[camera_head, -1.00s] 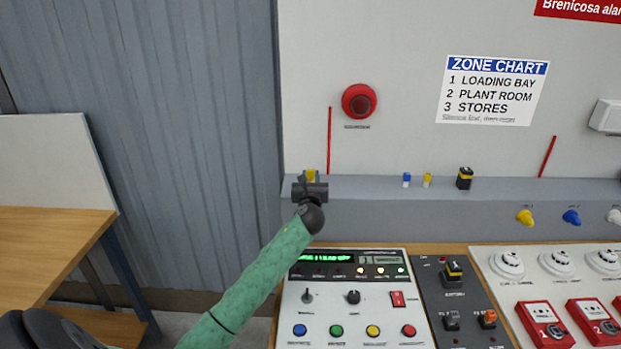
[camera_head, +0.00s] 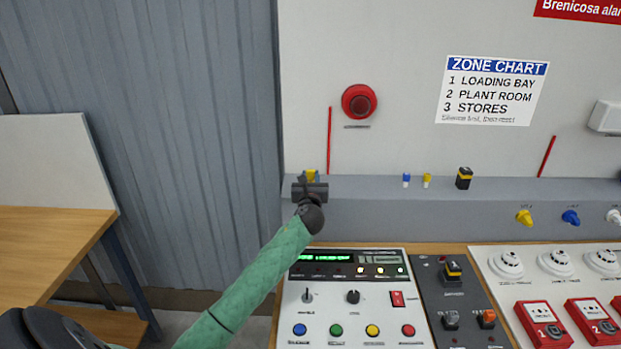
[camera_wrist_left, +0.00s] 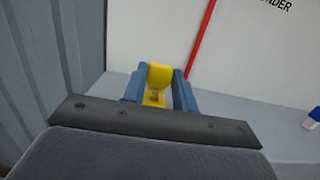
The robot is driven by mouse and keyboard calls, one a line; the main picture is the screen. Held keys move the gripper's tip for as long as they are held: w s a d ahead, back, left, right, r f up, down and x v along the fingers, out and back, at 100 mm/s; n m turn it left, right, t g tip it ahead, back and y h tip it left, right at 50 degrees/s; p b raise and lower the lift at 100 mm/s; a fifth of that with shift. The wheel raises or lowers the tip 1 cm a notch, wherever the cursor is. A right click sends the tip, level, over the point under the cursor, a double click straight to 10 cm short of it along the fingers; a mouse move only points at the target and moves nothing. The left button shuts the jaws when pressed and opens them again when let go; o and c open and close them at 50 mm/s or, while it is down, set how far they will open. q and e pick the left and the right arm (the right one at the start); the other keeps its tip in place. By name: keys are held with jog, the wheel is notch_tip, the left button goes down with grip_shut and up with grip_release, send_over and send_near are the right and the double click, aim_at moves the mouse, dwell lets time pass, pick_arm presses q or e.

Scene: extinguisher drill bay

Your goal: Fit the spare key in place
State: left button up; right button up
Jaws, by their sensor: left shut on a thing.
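My left gripper (camera_head: 311,178) is at the left end of the grey ledge, shut on a small yellow piece (camera_head: 312,174). In the left wrist view the yellow piece (camera_wrist_left: 158,82) sits between the two blue-grey fingers, with a broad top and a narrower lower part. I take it for the spare key, but its lower end is unclear. It is at or just above the ledge; I cannot tell if it touches. My right gripper is out of view.
The grey ledge (camera_head: 375,213) also bears a small blue piece (camera_head: 406,180), a small yellow piece (camera_head: 427,181) and a black-and-yellow block (camera_head: 464,178). Yellow, blue and white pieces (camera_head: 571,217) stick out of its front. A red rod (camera_head: 329,140) rises behind my gripper.

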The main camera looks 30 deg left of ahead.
pick_arm(q)
jog(key=shift+f, duration=0.7)
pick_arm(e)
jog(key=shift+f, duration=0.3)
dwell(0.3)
pick_arm(q)
jog(key=o, duration=1.4)
jog(key=shift+o, duration=0.2)
jog(key=shift+r+p, duration=1.65)
jog(key=shift+r, duration=0.25)
notch_tip(320, 180, up, 3)
jog(key=p, duration=0.3)
jog(key=shift+r, duration=0.1)
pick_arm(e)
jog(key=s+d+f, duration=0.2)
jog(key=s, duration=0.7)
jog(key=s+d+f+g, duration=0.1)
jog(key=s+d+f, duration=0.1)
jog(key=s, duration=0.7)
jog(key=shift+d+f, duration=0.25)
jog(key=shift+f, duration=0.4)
